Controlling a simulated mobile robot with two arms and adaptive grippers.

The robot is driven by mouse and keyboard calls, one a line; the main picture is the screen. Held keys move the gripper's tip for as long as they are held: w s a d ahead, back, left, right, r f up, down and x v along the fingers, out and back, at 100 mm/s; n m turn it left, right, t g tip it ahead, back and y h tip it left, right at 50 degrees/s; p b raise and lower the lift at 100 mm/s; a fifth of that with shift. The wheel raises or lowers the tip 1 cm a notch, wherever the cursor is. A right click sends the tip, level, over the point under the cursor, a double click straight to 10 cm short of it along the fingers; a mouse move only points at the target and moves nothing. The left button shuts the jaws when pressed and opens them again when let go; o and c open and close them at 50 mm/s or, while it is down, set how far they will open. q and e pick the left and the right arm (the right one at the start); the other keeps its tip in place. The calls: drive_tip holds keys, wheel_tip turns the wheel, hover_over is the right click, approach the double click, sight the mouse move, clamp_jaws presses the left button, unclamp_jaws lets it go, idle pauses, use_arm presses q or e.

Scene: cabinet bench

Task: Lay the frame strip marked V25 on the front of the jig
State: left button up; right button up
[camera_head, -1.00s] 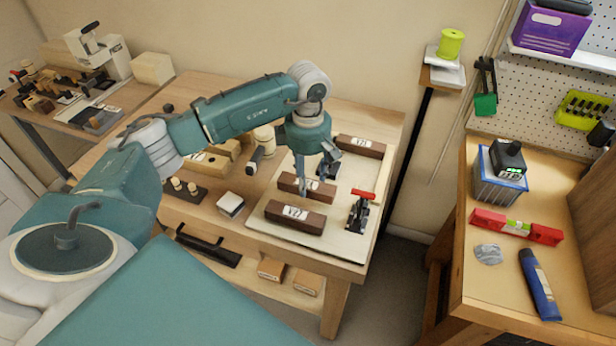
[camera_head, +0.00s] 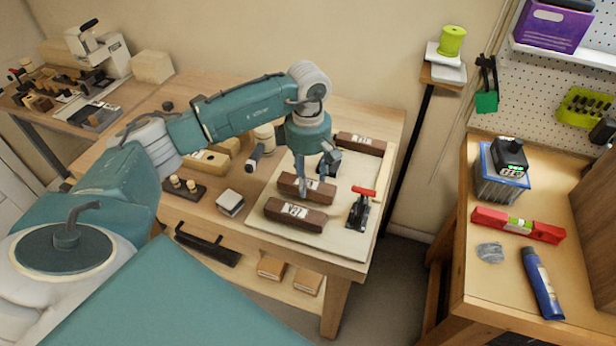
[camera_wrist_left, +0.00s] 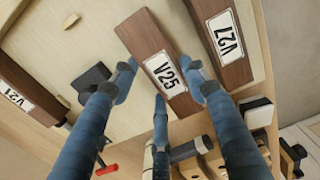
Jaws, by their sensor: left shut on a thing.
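The brown frame strip marked V25 (camera_wrist_left: 160,62) lies between the blue fingers of my left gripper (camera_wrist_left: 163,90) in the wrist view. The gripper is shut on it. In the head view, my left gripper (camera_head: 312,182) points down at this strip (camera_head: 290,184), the middle of three brown strips. The strip is over the pale jig board (camera_head: 345,182); I cannot tell whether it touches the board. The strip marked V27 (camera_wrist_left: 222,35) lies beside it, the nearer strip (camera_head: 295,214) in the head view. My right gripper is not in view.
The strip marked V21 (camera_wrist_left: 22,95) lies at the back of the board (camera_head: 360,145). A clamp with a red handle (camera_head: 361,207) stands on the board's right side. A white-topped block (camera_head: 230,203) and a peg holder (camera_head: 184,188) are to the left.

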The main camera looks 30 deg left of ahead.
use_arm(q)
drive_tip(key=shift+f+b, duration=0.75)
drive_tip(key=shift+b, duration=0.05)
idle(0.7)
drive_tip(key=o, duration=1.5)
drive_tip(key=shift+c, duration=0.2)
drive_tip(key=shift+r, duration=0.1)
drive_tip(key=shift+r+p, duration=2.05)
drive_tip(key=shift+r, duration=1.4)
drive_tip(key=shift+s+f, duration=0.1)
